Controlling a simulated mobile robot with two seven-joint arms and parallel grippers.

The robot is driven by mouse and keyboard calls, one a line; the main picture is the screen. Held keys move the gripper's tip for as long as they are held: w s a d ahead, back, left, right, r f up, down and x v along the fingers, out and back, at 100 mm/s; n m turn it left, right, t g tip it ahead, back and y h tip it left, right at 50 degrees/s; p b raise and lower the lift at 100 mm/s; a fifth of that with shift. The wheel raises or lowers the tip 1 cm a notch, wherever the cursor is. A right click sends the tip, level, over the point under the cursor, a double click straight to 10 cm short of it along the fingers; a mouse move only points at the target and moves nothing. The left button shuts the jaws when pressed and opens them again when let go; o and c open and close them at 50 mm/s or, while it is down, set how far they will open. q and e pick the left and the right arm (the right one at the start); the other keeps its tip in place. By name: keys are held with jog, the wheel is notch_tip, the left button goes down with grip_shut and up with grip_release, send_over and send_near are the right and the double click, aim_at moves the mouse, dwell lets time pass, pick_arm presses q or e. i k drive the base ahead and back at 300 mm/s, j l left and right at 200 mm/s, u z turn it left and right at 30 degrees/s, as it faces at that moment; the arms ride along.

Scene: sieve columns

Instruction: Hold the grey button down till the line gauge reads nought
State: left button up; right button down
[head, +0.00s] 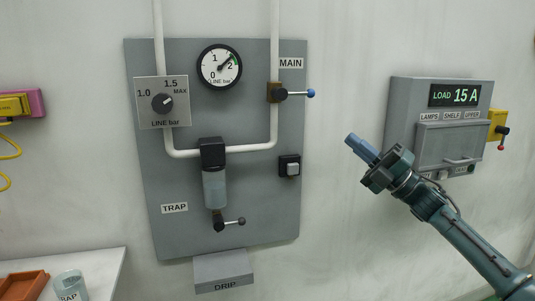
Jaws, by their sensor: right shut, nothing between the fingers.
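The grey button (293,169) is a pale square in a black housing on the right part of the grey wall panel. The line gauge (219,67) is a round white dial at the panel's top. Its needle points up and right, between the 1 and the 2. My right gripper (352,140) is shut and empty. It shows to the right of the panel and the button, apart from both in the picture, with its fingers pointing up and left. My left gripper is not in view.
A DRIP box (224,271) sits beneath. A LOAD box (440,125) reading 15 A is behind my right arm.

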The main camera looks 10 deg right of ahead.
aim_at(292, 169)
jog(key=k+l, duration=0.45)
jog(key=l, duration=0.3)
jog(key=k+l, duration=0.25)
jog(key=l, duration=0.1)
